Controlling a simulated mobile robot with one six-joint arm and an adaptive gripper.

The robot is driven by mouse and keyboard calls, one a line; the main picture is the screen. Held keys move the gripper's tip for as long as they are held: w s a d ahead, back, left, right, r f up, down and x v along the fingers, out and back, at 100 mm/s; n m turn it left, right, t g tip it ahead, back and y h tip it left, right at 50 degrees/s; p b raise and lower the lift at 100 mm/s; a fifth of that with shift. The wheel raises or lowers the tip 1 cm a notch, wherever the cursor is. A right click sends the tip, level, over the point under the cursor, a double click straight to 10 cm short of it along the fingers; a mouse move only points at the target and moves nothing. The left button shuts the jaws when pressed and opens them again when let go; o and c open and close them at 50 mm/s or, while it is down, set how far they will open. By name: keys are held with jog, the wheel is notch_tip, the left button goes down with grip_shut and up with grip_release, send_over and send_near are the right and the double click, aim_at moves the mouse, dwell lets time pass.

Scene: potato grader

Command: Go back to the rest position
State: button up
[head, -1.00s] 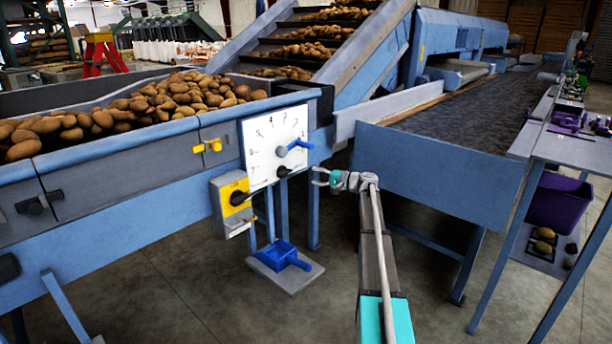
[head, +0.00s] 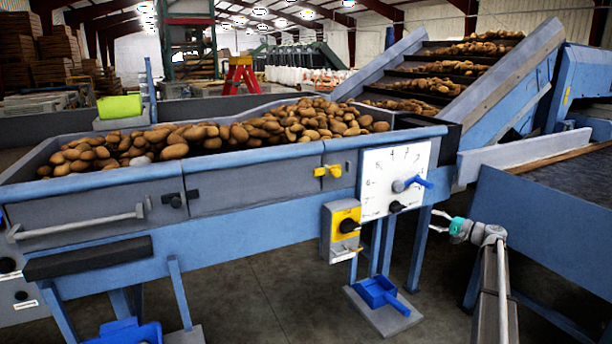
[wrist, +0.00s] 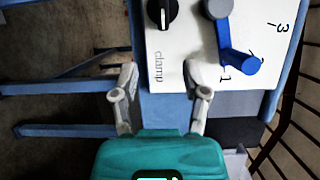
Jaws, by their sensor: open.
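My gripper (head: 441,221) is open and empty, to the right of the white dial panel (head: 392,180) in the head view. In the wrist view the two fingers of my gripper (wrist: 162,98) are spread apart, with the lower part of the panel (wrist: 175,55) ahead of them. The panel carries a blue lever (head: 412,184) and a black clamp knob (head: 396,206). In the wrist view the blue lever (wrist: 237,55) points near the 1 mark, and the knob (wrist: 162,14) sits beside the word "clamp". No finger visibly touches the lever or knob.
A yellow switch box (head: 343,230) hangs left of the panel. The hopper (head: 110,185) full of potatoes runs along the left. A blue conveyor side (head: 545,225) stands at the right.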

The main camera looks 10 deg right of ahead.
jog(key=s+a+f+n+g+h, duration=0.1)
jog(key=s+a+f+n+g, duration=0.2)
jog(key=a, duration=0.6)
jog(key=s+a+f+g+h, duration=0.1)
jog(key=s+a+f+g, duration=0.2)
jog(key=s+a+f, duration=0.5)
jog(key=s+a+f+n+g+h, duration=0.1)
jog(key=s+a+n+g+h, duration=0.15)
jog(key=a, duration=0.85)
jog(key=s+a+f+n+g+h, duration=0.25)
jog(key=s+a+h, duration=0.2)
jog(key=s, duration=0.55)
jog(key=s+a+f+n+g+h, duration=0.25)
jog(key=s+a, duration=0.25)
jog(key=s, duration=0.6)
notch_tip(320, 180, up, 31)
jog(key=p, duration=3.2)
jog(key=shift+w+d+m+h, duration=0.2)
jog(key=shift+w+m+h, duration=0.15)
jog(key=shift+m, duration=0.1)
jog(key=shift+t, duration=0.25)
